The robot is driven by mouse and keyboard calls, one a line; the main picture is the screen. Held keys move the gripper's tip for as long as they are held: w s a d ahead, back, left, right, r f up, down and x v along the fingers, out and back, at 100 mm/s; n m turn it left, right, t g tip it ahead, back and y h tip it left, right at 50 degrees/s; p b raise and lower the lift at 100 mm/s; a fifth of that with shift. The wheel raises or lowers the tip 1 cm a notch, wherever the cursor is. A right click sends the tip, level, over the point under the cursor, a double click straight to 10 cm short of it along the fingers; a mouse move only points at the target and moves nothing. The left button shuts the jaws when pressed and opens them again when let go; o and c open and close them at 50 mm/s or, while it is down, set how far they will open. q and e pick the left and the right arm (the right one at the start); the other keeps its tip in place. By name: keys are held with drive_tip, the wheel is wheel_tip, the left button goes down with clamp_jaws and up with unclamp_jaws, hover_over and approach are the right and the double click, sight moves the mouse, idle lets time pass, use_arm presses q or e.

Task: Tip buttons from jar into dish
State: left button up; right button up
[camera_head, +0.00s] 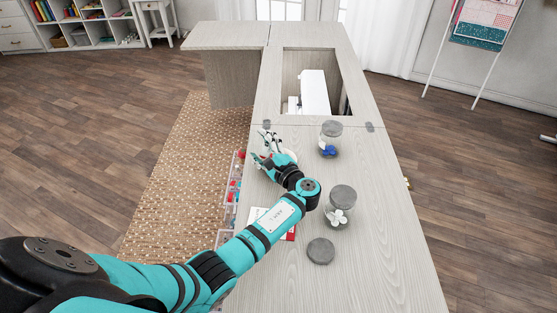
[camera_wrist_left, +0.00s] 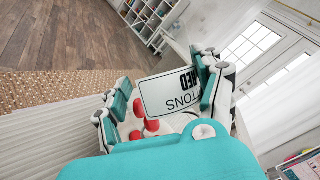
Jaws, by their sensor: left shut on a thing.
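My left gripper (camera_head: 265,146) is above the cabinet top's left edge. In the left wrist view my left gripper (camera_wrist_left: 163,92) is shut around a clear jar with a white label (camera_wrist_left: 168,93) printed with button lettering, upside down in this view. Red buttons (camera_wrist_left: 150,125) show beside and below the label; whether all are inside the jar is unclear. The jar is hard to make out in the head view. A pale rounded edge (camera_head: 291,155), possibly the dish, shows just right of the gripper, mostly hidden. My right gripper is in neither view.
A lidded jar with blue pieces (camera_head: 328,150) and one with white pieces (camera_head: 338,217) stand to the right. A grey round lid (camera_head: 320,251) lies in front. Clear bins (camera_head: 236,185) hang along the left edge. A sewing machine (camera_head: 314,92) sits in the far opening.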

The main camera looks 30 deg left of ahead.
use_arm(q)
drive_tip(key=shift+w+d+r+m, duration=0.15)
drive_tip(key=shift+m, duration=0.15)
idle(0.4)
drive_tip(key=shift+r, duration=0.1)
